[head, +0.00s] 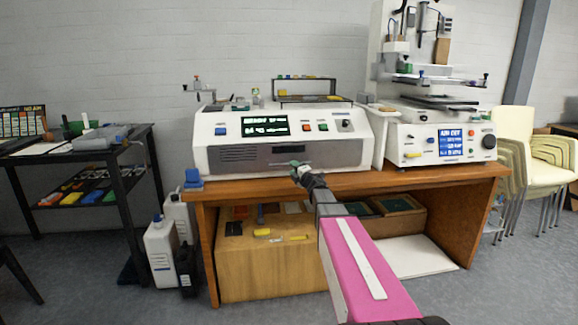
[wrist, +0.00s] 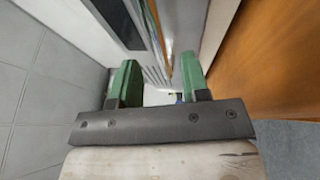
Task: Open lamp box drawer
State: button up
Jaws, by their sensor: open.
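The lamp box (head: 230,157) is a wide white machine on the wooden table in the head view, with a lit display and coloured buttons. A grey drawer-like panel (head: 290,149) sits low in its front, right of a slotted vent. My gripper (head: 297,164) is in front of this panel, at its lower edge, with green fingertips. In the wrist view my gripper (wrist: 157,84) is open, its two green fingers apart with nothing clearly held between them. White machine surfaces lie beyond the fingers. I cannot tell whether the fingertips touch the panel, and no extended drawer shows.
The wooden table (head: 470,177) carries a second white machine (head: 440,145) at right. A wooden box (head: 250,270) stands beneath. A black shelf rack (head: 115,160) and white jugs (head: 159,250) are at left. Cream chairs (head: 550,150) are stacked at right.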

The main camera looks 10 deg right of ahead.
jog(key=x, duration=0.4)
jog(key=shift+w+a, duration=0.15)
jog(key=shift+w, duration=0.25)
grip_shut()
jog(key=shift+s, duration=0.15)
